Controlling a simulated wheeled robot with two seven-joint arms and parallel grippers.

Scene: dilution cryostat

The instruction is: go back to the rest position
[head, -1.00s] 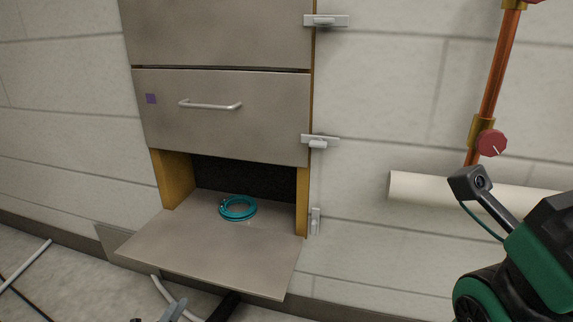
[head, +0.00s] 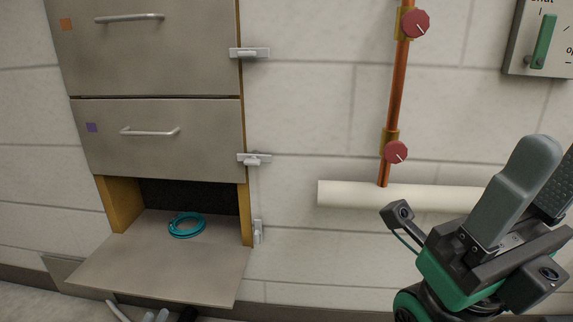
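A second finger with a dark ribbed pad is partly cut off by the right edge. The fingers look apart, with nothing seen between them. It is in front of the wall, well right of the cabinet and apart from it.
The grey cabinet (head: 160,155) has a lowered bottom flap (head: 150,268) with a teal coil (head: 186,226) on it. A panel with a green lever (head: 543,42) is at upper right.

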